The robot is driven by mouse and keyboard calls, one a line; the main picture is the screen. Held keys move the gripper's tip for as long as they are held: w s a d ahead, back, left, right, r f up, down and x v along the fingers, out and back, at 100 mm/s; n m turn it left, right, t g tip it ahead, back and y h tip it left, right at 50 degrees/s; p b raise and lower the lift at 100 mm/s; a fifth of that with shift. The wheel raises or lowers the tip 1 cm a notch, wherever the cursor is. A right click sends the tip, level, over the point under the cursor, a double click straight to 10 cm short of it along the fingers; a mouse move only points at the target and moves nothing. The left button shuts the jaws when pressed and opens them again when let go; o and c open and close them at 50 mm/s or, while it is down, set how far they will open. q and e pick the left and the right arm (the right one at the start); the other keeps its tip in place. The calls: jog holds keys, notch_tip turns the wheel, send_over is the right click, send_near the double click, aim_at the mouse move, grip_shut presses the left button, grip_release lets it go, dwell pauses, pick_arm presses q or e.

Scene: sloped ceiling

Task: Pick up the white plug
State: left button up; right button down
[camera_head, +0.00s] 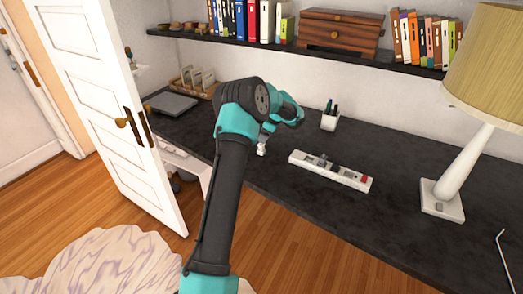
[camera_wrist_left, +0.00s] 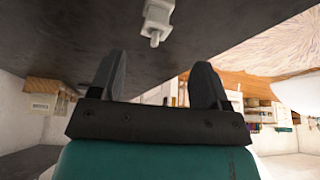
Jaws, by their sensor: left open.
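The white plug (camera_head: 261,149) is on the dark desktop near its front edge, just below my left wrist in the head view. In the left wrist view the white plug (camera_wrist_left: 157,18) shows at the top, beyond the fingertips, with its narrow end towards the gripper. My left gripper (camera_wrist_left: 158,76) is open, with its two dark fingers apart and nothing between them. In the head view my own arm mostly hides its fingers. My right gripper is not in view.
A pen cup (camera_head: 329,121) and a lamp (camera_head: 442,198) stand on the desk. A shelf (camera_head: 300,50) with books overhangs the back. Open desktop surrounds the strip.

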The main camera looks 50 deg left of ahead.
aim_at(260, 145)
pick_arm(q)
jog(key=x, duration=0.3)
jog(key=shift+f, duration=0.15)
jog(key=shift+w+x, duration=0.15)
jog(key=shift+x, duration=0.7)
jog(key=shift+w+x, duration=0.2)
jog(key=shift+x, duration=0.7)
jog(key=shift+w+x, duration=0.15)
jog(key=shift+x, duration=0.7)
jog(key=shift+s+f, duration=0.1)
jog(key=c, duration=1.1)
